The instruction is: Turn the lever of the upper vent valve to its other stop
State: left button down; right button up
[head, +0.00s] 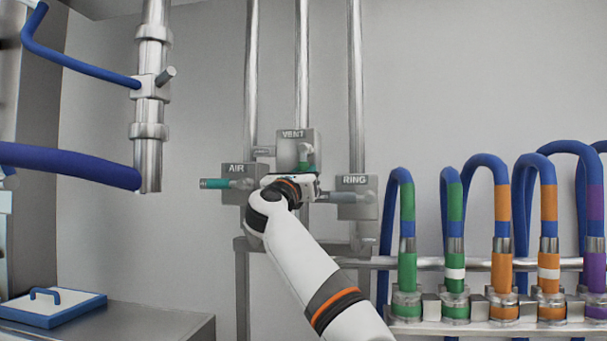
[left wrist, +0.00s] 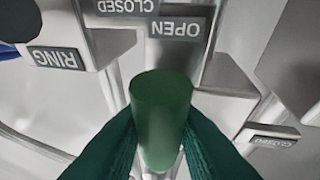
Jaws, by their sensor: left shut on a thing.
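The upper vent valve (head: 288,145) is a grey block marked VENT on the middle pipe in the head view. Its green lever (left wrist: 162,115) stands between my finger pads in the left wrist view, near a plate marked OPEN (left wrist: 177,27). A plate marked CLOSED (left wrist: 128,5) is at the top of that view. My left gripper (left wrist: 160,140) is shut on the lever's green grip. In the head view my left gripper (head: 303,172) is just below the VENT block, and the wrist hides part of the lever. My right gripper is not in view.
The AIR valve (head: 236,170), with a teal lever (head: 214,184) pointing left, is at left. The RING valve (head: 355,183) is at right, close to my wrist. Several banded hoses (head: 407,215) stand at right. A blue-edged lid (head: 50,306) lies at lower left.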

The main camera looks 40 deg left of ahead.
pick_arm(q)
jog(key=c, duration=1.3)
grip_release()
jog(key=shift+f, duration=0.1)
jog(key=shift+o, duration=0.3)
jog(key=shift+w, duration=0.1)
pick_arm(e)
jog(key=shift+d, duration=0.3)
pick_arm(q)
jog(key=shift+s+d+f+b, duration=0.15)
jog(key=shift+s+f+b, duration=0.05)
jog(key=shift+s+b, duration=0.2)
jog(key=b+v, duration=0.4)
jog(key=v, duration=0.7)
jog(key=shift+b, duration=0.4)
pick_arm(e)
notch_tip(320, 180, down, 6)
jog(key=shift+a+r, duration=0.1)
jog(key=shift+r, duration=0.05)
